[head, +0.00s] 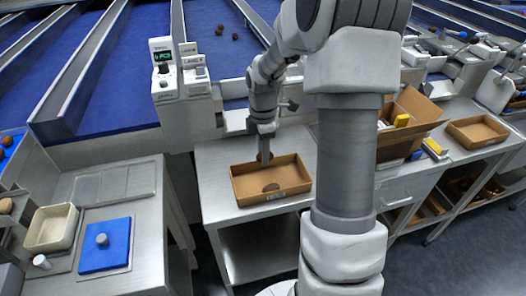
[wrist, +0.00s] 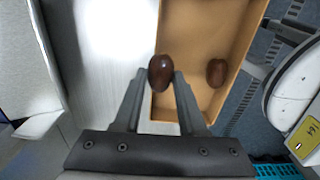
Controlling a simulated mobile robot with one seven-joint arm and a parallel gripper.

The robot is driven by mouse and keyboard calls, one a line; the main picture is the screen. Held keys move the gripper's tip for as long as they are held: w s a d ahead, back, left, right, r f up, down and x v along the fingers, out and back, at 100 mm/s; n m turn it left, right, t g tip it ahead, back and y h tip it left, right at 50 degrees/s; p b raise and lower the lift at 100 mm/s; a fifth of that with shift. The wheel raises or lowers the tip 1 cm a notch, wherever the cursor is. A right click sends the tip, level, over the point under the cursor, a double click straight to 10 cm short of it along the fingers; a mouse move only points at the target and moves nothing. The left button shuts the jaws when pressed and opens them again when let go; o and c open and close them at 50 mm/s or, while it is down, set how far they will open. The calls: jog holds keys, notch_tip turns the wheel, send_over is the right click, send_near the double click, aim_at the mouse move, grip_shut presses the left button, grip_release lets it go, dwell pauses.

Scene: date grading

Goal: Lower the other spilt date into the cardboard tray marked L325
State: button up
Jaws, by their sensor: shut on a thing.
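My gripper (wrist: 161,82) is shut on a brown date (wrist: 160,70), held between its fingertips. In the wrist view the held date lies over the left wall of the cardboard tray (wrist: 190,14). In the head view my gripper (head: 265,150) points down at the back of the tray (head: 290,196), with the held date (head: 263,157) at its tip, near the rim. Another brown date (wrist: 216,72) lies inside the tray, right of the held one; it also shows in the head view (head: 271,187). I cannot read the tray's mark.
The tray stands on a steel bench (head: 213,165). A second cardboard tray (head: 477,131) and an open carton (head: 413,108) stand to the right. A beige bin (head: 52,228) and a blue pad (head: 105,245) are at left. Several dates lie on the blue belt (head: 210,50) behind.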

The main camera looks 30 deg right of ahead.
jog(key=shift+f, duration=0.15)
jog(key=o, duration=0.8)
jog(key=shift+o, duration=0.2)
notch_tip(320, 180, up, 18)
jog(key=f+p, duration=0.1)
jog(key=p, duration=0.2)
jog(key=s+a+r+m+t, duration=0.2)
jog(key=s+a+r+m, duration=0.1)
jog(key=s+a+m, duration=0.3)
jog(key=s+a+r+m+t+p, duration=0.1)
jog(key=s+a+r+m+t, duration=0.2)
jog(key=s+a+m, duration=0.4)
jog(key=s+m, duration=0.3)
jog(key=s, duration=0.4)
jog(key=shift+s+r+t, duration=0.15)
jog(key=shift+s+t, duration=0.15)
jog(key=shift+s, duration=0.05)
